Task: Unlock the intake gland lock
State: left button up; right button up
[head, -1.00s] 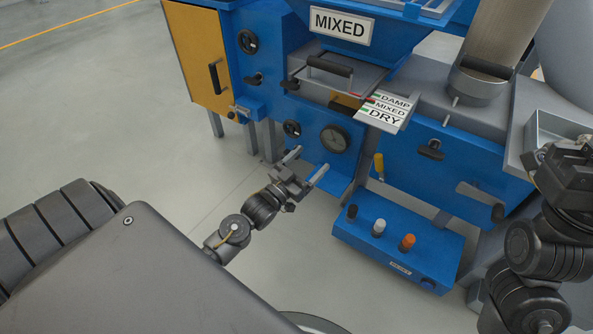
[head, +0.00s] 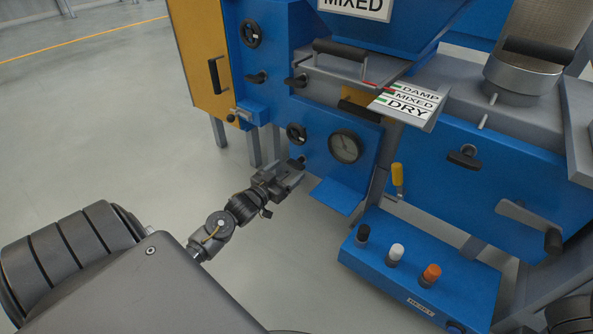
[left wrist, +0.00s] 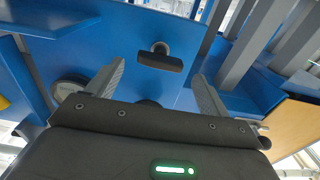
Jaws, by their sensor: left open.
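My left gripper (head: 291,174) is at the lower part of the blue machine panel (head: 318,122), beside a small black handle (head: 297,163) left of and below the round gauge (head: 345,147). In the left wrist view the gripper (left wrist: 158,69) is open, and a black T-shaped handle (left wrist: 160,62) on a metal stem shows between and beyond its fingers. The fingers look apart from the handle; nothing is held. No label names the gland lock, so I cannot tell for sure which handle it is. My right gripper is out of view.
A black knob wheel (head: 297,134) sits above the gripper, and a blue ledge (head: 337,194) juts out to its right. A blue button box (head: 420,262) stands at the lower right. Open floor (head: 110,130) lies to the left.

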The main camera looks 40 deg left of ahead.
aim_at(293, 167)
pick_arm(q)
jog(key=w+b, duration=0.2)
jog(key=w, duration=0.2)
jog(key=shift+f, duration=0.15)
jog(key=shift+w, duration=0.5)
